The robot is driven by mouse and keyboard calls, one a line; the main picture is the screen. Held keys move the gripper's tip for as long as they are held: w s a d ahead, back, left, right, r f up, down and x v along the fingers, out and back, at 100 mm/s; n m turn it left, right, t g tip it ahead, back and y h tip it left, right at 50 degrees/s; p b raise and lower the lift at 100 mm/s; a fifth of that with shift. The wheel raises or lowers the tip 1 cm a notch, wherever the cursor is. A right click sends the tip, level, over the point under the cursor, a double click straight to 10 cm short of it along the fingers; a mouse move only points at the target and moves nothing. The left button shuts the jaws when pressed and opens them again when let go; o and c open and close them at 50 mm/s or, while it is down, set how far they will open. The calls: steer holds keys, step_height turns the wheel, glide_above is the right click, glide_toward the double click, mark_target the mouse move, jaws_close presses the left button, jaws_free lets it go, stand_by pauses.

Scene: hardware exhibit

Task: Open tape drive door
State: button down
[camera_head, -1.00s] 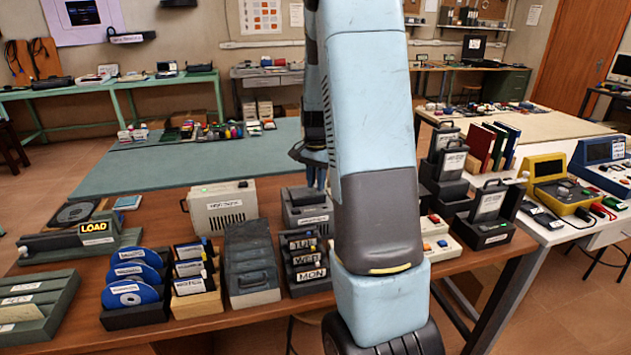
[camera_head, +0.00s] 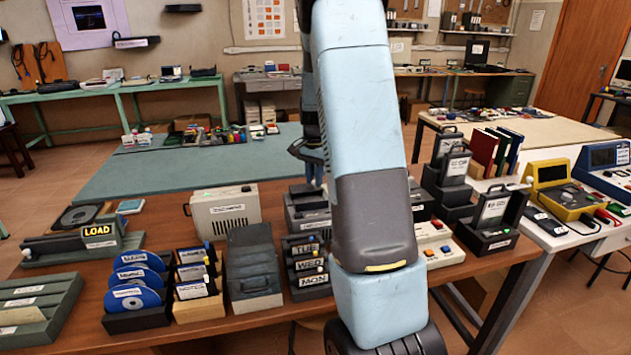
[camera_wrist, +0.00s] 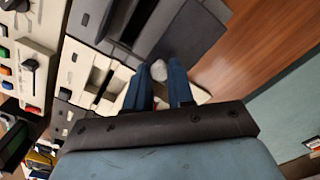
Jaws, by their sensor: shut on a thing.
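In the wrist view, the two blue fingers of my gripper (camera_wrist: 157,88) point at a dark grey and white unit. They are closed around a small pale rounded knob (camera_wrist: 158,70). A flat dark grey panel (camera_wrist: 193,45) lies just beyond the fingertips; I cannot tell whether it is the tape drive door. In the head view, my gripper (camera_head: 313,174) reaches down at a dark grey unit (camera_head: 302,207) at the back of the brown table. My arm hides much of that unit, and no tape drive label is readable.
The brown table (camera_head: 215,318) is crowded. A beige handled case (camera_head: 225,212) stands left of my gripper, and a dark grey box (camera_head: 252,265) stands in front of that case. A button box (camera_head: 437,245) and a black holder (camera_head: 492,222) stand to the right. A teal surface (camera_head: 180,165) behind is mostly clear.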

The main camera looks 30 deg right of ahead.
mark_target(314, 181)
steer(key=c, duration=1)
jaws_free()
steer(key=shift+r, duration=0.1)
steer(key=shift+r, duration=6.75)
